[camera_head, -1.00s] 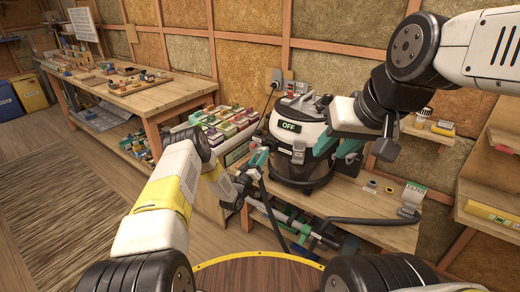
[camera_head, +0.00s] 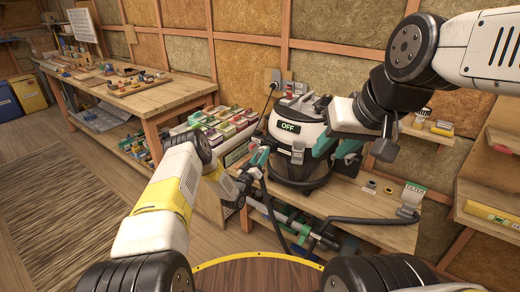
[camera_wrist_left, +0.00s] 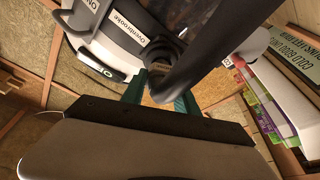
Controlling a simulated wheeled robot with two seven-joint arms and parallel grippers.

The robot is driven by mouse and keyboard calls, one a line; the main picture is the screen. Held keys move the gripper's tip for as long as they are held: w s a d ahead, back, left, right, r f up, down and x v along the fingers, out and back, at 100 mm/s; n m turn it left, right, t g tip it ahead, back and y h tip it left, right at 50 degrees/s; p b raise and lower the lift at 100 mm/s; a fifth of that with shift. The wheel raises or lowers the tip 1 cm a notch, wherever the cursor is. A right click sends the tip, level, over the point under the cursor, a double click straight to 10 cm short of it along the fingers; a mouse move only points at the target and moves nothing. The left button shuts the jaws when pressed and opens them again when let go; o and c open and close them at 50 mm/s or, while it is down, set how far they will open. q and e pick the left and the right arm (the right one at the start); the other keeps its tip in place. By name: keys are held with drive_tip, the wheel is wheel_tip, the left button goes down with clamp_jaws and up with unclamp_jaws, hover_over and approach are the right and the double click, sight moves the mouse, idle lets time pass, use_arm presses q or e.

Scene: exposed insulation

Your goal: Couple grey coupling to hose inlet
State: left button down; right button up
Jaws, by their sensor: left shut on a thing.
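The vacuum (camera_head: 305,112), a white and dark drum with a green OFF display, stands on the low bench. My left gripper (camera_head: 259,160) is at the vacuum's left side. In the left wrist view its teal fingers (camera_wrist_left: 160,97) are shut on the dark hose end (camera_wrist_left: 203,48), whose tube crosses in front of the vacuum. The grey coupling is hidden at the fingers. A dark round ring (camera_wrist_left: 163,56), perhaps the hose inlet, shows just beyond; I cannot tell whether they touch. My right gripper (camera_head: 336,148) is in front of the vacuum's right side, its jaws unclear.
The low bench (camera_head: 375,232) carries the loose hose (camera_head: 350,219) and small parts at its right. Colourful boxes (camera_head: 222,123) stand left of the vacuum. A long workbench (camera_head: 140,98) is at the left wall. A shelf (camera_head: 428,133) is at the right.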

use_arm(q)
drive_tip(key=shift+w+d, duration=0.55)
drive_tip(key=shift+w, duration=0.2)
drive_tip(key=c, duration=0.9)
unclamp_jaws()
drive_tip(key=shift+o, duration=0.2)
drive_tip(key=v, duration=0.7)
drive_tip(key=shift+s+a, duration=0.2)
drive_tip(key=shift+s, duration=0.15)
